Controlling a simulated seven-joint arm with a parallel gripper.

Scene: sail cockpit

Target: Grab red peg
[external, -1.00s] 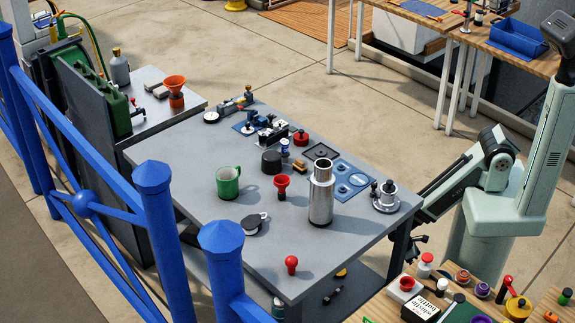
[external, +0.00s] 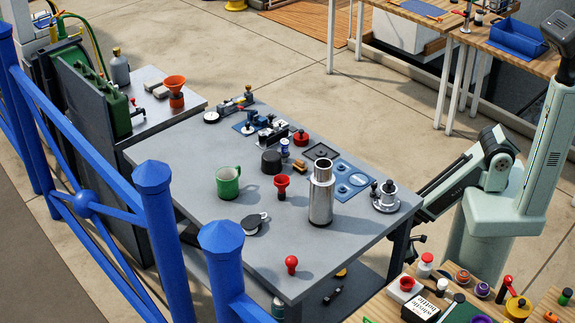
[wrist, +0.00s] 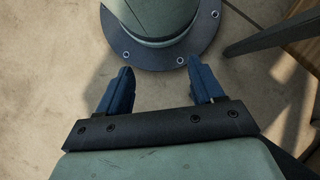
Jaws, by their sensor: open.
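A red peg (external: 291,265) with a rounded head stands near the front corner of the grey table (external: 210,245). A second red piece (external: 282,184), with a wide cup-like top, stands near the table's middle, between the green mug and the steel flask. My gripper (external: 413,243) hangs low beside the table's right side, well away from the red peg. In the wrist view my gripper (wrist: 161,82) is open, with two blue fingers apart and nothing between them. The red peg is not in the wrist view.
Blue railings (external: 160,230) run along the left. A wooden bench (external: 470,300) with several small items is at lower right. The wrist view shows concrete floor (wrist: 50,60).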

